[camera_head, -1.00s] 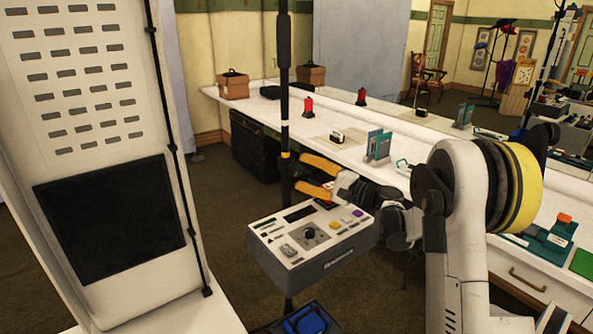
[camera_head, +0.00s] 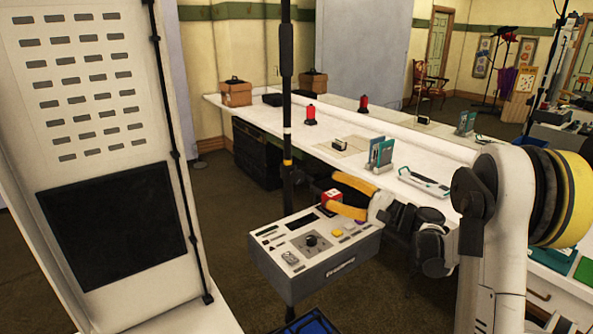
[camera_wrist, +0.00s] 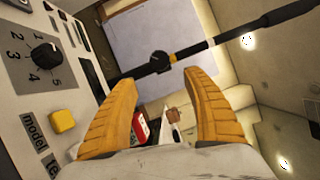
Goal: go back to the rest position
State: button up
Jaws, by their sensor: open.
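My gripper (camera_head: 334,192) has two orange fingers and is at the far edge of a control box, a little above it in the head view. In the wrist view the fingers (camera_wrist: 160,82) are spread apart with nothing held between their tips. The control box (camera_head: 318,262) has a dial, a yellow button (camera_head: 337,233) and small switches on its top. The wrist view shows its numbered dial (camera_wrist: 44,54) left of the fingers. A red block (camera_head: 331,196) shows close by the fingers; whether it touches them I cannot tell.
A dark pole (camera_head: 287,110) rises behind the control box, close to my gripper. A white cabinet (camera_head: 160,290) stands at the left. A long white counter (camera_head: 285,120) holds a red bottle-like item (camera_head: 310,117) and teal booklets (camera_head: 380,152). Brown floor lies between.

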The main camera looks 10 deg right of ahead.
jog(key=s+a+n+g+h, duration=0.5)
jog(key=s+a, duration=0.7)
jog(key=s+d+f+n+h, duration=0.1)
jog(key=s+n+h, duration=0.1)
jog(key=s, duration=0.5)
jog(key=s+d+f+n+h, duration=0.1)
jog(key=s+f+n+h, duration=0.1)
jog(key=s, duration=0.5)
jog(key=s+d+f+n+g+h, duration=0.1)
jog(key=s+f+n+h, duration=0.1)
jog(key=s+h, duration=0.2)
jog(key=s, duration=0.3)
jog(key=shift+s+d, duration=0.25)
jog(key=shift+s, duration=0.05)
